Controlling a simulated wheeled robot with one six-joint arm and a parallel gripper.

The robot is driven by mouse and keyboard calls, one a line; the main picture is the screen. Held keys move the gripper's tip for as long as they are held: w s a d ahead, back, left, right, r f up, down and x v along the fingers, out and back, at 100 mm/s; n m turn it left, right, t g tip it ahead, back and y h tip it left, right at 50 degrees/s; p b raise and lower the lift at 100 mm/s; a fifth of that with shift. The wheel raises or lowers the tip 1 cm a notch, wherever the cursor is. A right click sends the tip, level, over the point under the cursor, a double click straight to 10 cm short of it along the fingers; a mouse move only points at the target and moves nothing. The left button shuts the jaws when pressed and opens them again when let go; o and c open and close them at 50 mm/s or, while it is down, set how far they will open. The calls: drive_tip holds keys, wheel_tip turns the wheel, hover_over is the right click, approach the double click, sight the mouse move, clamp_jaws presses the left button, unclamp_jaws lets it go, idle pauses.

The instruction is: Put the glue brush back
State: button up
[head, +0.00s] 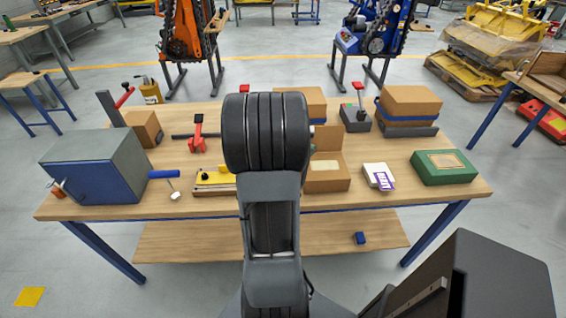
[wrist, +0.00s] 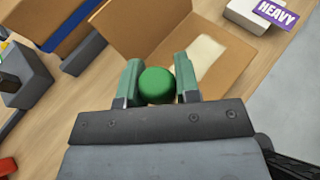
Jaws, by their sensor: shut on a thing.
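In the wrist view my gripper (wrist: 159,80) is shut on a round-topped green thing (wrist: 157,86). It may be the handle end of the glue brush, but its lower part is hidden, so I cannot tell for sure. The gripper is over or near an open cardboard box (wrist: 215,68) with a pale patch inside. In the head view the open box (head: 328,178) stands just right of my arm, which hides my gripper there. I cannot make out a glue pot or brush holder.
On the bench (head: 410,190) stand a blue-grey cabinet (head: 95,165), a small mallet (head: 165,176), red clamps (head: 198,132), a white package labelled HEAVY (head: 378,176), a green box (head: 443,167) and closed cartons (head: 410,102). Bare wood shows along the front right edge.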

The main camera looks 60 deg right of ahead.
drive_tip(key=w+f, duration=0.2)
drive_tip(key=w, duration=0.1)
drive_tip(key=w+d+f, duration=0.1)
drive_tip(key=w+f, duration=0.1)
drive_tip(key=f, duration=0.1)
drive_tip(key=w+f, duration=0.2)
drive_tip(key=w, duration=0.1)
drive_tip(key=shift+w+d+f, duration=0.15)
drive_tip(key=shift+w+d, duration=0.1)
drive_tip(key=shift+w, duration=0.1)
drive_tip(key=f, duration=0.2)
drive_tip(key=shift+w+f+p, duration=0.25)
drive_tip(key=shift+f+p, duration=0.1)
drive_tip(key=shift+p, duration=0.05)
drive_tip(key=shift+f, duration=0.45)
drive_tip(key=shift+f, duration=0.15)
drive_tip(key=shift+f+b, duration=0.1)
drive_tip(key=shift+b, duration=0.2)
drive_tip(key=o, duration=0.9)
